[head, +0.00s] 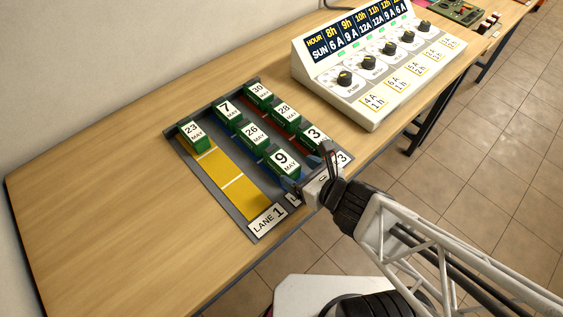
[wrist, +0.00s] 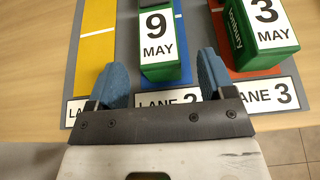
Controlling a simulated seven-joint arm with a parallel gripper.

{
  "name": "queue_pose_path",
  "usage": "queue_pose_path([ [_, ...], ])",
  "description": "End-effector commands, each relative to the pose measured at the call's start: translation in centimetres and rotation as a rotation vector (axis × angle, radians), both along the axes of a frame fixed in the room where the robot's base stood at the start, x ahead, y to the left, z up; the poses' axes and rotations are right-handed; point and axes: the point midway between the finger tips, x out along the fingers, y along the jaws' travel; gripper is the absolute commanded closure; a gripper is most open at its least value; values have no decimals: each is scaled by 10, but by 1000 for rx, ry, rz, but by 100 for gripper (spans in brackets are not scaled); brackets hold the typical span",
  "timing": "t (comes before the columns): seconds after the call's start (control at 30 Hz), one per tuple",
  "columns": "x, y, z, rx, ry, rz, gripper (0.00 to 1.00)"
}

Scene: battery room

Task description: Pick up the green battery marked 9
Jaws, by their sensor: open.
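The green battery marked 9 MAY (head: 281,162) stands at the front of the blue middle lane of the grey tray (head: 236,215). In the wrist view the battery marked 9 (wrist: 160,50) is just ahead of my gripper, roughly centred between the fingers. My gripper (wrist: 158,80) is open and empty, its two blue fingertips on either side of the battery's near end. In the head view my gripper (head: 312,180) is at the tray's front edge, partly hiding the lane labels. I cannot tell whether the fingers touch anything.
The green battery marked 3 (head: 314,138) stands close by in the red lane to the right. Batteries 26 (head: 252,134), 7 (head: 227,110), 28 (head: 285,114), 30 (head: 259,92) and 23 (head: 193,134) stand behind. A control panel (head: 375,65) stands beyond. The table's left side is clear.

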Motion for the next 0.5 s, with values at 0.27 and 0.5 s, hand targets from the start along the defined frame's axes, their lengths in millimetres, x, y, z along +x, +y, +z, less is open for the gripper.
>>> queue_pose_path([
  [0.27,6,7,-3,0,0,2,24],
  [0.5,18,20,-9,1,1,2,24],
])
